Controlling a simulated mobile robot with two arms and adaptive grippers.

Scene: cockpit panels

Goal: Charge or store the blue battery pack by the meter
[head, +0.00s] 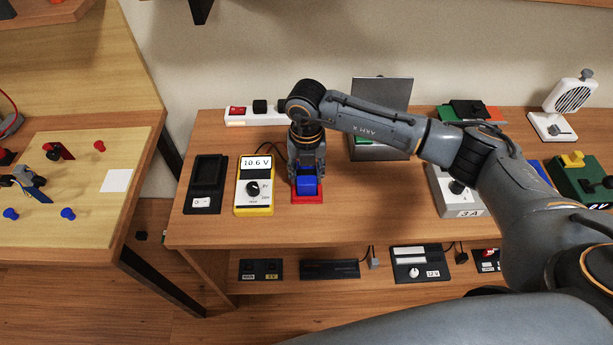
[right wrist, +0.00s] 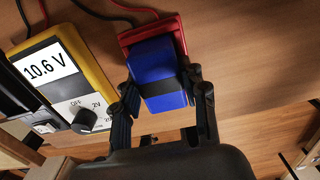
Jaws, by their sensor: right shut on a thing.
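The blue battery pack (head: 307,186) sits on a small red cradle (head: 307,199) on the workbench. In the right wrist view the pack (right wrist: 155,62) has a dark band, and the red cradle (right wrist: 150,30) shows at its far end. My right gripper (head: 307,172) comes down from above and is shut on the pack, one finger on each side. The yellow meter (head: 254,198) stands just left of the cradle and reads 10.6 V; it also shows in the right wrist view (right wrist: 72,85). Red and black leads run between meter and cradle. My left gripper is out of view.
A black charger-like dock (head: 206,184) lies left of the meter. A grey box with an open lid (head: 381,95) stands behind right, and a 3 A unit (head: 456,199) further right. A power strip (head: 262,112) runs along the back. The lower shelf holds a 12 V unit (head: 421,262).

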